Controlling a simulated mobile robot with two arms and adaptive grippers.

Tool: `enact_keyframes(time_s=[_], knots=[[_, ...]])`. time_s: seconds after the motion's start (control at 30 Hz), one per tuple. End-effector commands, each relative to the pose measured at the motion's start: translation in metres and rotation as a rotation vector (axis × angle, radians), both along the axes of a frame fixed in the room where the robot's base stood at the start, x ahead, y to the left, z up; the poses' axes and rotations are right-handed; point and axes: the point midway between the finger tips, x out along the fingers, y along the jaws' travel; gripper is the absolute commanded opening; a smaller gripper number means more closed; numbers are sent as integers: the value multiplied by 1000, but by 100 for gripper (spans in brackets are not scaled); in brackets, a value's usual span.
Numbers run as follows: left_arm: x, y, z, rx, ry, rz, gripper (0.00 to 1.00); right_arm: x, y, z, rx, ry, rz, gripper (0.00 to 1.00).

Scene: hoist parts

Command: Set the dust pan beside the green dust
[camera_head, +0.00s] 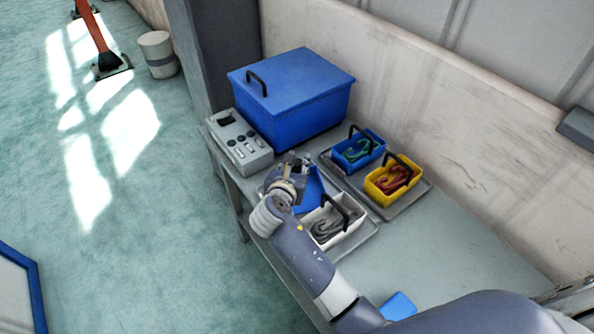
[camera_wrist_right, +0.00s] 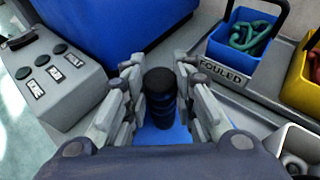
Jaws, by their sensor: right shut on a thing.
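The blue dust pan (camera_head: 311,190) is on or just above a grey tray on the bench, partly hidden by my right gripper. My right gripper (camera_head: 292,166) is shut around its dark ribbed handle, which stands between the fingers in the right wrist view (camera_wrist_right: 160,92). Blue of the pan (camera_wrist_right: 163,132) shows below the handle. I cannot make out any green dust. The only green seen is the hook-like parts (camera_head: 358,150) in a small blue bin (camera_head: 373,156), behind and right of the gripper; a label reading "FOULED" shows by it in the wrist view. My left gripper is not in view.
A large blue lidded box (camera_head: 290,95) and a grey control box (camera_head: 240,143) stand behind and left of the gripper. A yellow bin (camera_head: 384,190) and a white bin (camera_head: 345,236) sit close on the right. A small blue item (camera_head: 398,306) lies at the front. The bench's right side (camera_head: 470,235) is clear.

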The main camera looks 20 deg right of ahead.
Motion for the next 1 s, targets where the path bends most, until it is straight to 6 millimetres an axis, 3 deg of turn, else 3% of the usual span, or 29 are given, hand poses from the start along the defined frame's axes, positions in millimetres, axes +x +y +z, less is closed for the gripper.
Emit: enact_keyframes(time_s=[0.37, 0.4, 0.47, 0.87, 1.0], knots=[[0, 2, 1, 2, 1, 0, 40, 0, 0, -2, -1, -1, -1, 0], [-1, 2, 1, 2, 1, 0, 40, 0, 0, -2, -1, -1, -1, 31], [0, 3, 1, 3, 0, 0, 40, 0, 0, -2, 0, 0, -1, 44], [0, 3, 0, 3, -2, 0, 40, 0, 0, 2, 1, -2, -1, 44], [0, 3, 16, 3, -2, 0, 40, -10, 5, 10, 0, 1, 0, 44]])
